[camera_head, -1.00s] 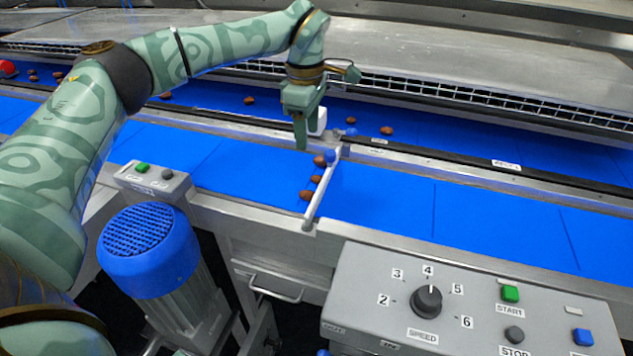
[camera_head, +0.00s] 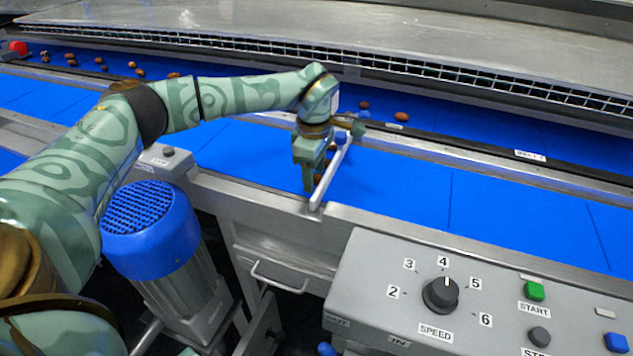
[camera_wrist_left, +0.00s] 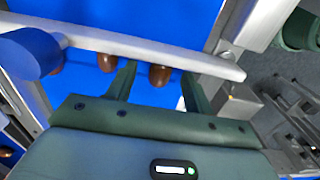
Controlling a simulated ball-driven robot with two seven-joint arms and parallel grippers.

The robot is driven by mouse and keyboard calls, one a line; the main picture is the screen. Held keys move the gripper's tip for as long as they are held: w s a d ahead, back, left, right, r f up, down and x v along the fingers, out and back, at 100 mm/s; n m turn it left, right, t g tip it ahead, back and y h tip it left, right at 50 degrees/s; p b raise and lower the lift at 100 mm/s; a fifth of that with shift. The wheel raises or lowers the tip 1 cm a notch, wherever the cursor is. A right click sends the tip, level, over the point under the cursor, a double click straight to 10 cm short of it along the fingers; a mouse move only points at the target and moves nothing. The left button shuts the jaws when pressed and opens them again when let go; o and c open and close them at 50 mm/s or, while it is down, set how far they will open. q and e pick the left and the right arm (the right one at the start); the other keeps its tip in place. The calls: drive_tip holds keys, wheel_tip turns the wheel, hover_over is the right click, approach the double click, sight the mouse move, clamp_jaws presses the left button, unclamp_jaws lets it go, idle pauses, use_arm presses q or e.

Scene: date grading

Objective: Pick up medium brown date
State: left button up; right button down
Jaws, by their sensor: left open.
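My left gripper (camera_head: 308,186) hangs over the near blue belt beside a pale diverter bar (camera_head: 333,165), partly hiding the dates gathered there. In the left wrist view the gripper (camera_wrist_left: 160,85) is open, one finger on each side of a brown date (camera_wrist_left: 160,75). The date lies partly under the bar (camera_wrist_left: 150,50) in that picture. A second brown date (camera_wrist_left: 107,63) sits just outside the left finger, and a third (camera_wrist_left: 56,70) shows partly by the blue knob. One date (camera_head: 318,178) shows beside the bar in the head view. I cannot tell contact with the fingers.
A far blue belt (camera_head: 460,118) carries several scattered dates. A grey control box (camera_head: 385,275) with a speed dial stands at front right, and a blue-capped motor (camera_head: 150,225) at front left. The near belt right of the bar (camera_head: 420,190) is clear.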

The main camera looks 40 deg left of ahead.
use_arm(q)
drive_tip(key=shift+f, duration=0.2)
drive_tip(key=c, duration=0.7)
drive_tip(key=shift+c, duration=0.2)
